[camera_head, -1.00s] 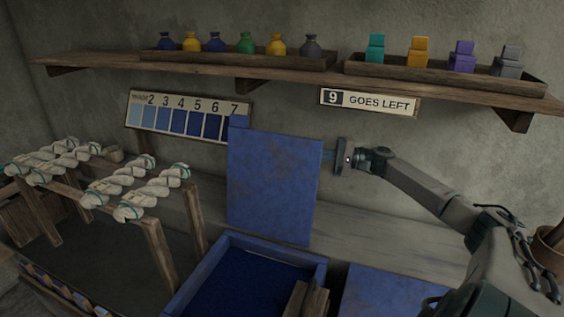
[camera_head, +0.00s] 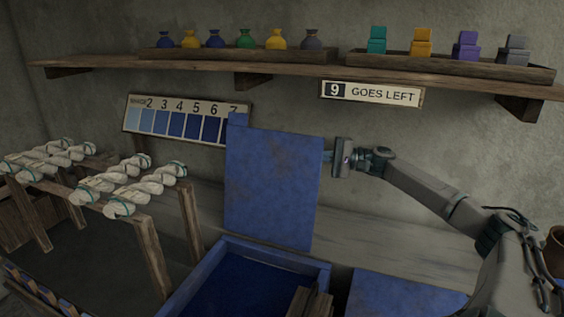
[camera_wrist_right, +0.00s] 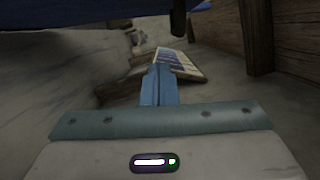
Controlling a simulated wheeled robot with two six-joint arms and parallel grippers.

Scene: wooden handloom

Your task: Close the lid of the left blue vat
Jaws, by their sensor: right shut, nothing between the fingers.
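The left blue vat (camera_head: 184,299) is open at the bottom centre, with dark blue liquid (camera_head: 240,288) inside. Its blue lid (camera_head: 272,185) stands upright at the vat's back edge. My right gripper (camera_head: 328,157) is at the right edge of the lid, near its top, with its fingers pointing left. The fingertips are partly hidden, and I cannot tell whether they touch the lid. In the right wrist view the fingers (camera_wrist_right: 160,82) are together with nothing between them. My left gripper is not in view.
A second blue lid (camera_head: 400,297) lies flat at the lower right. A rack with white skeins (camera_head: 130,190) stands at the left. A shelf (camera_head: 300,72) with pouches and coloured blocks runs above. A shade chart (camera_head: 185,120) and a "9 GOES LEFT" sign (camera_head: 371,94) are behind.

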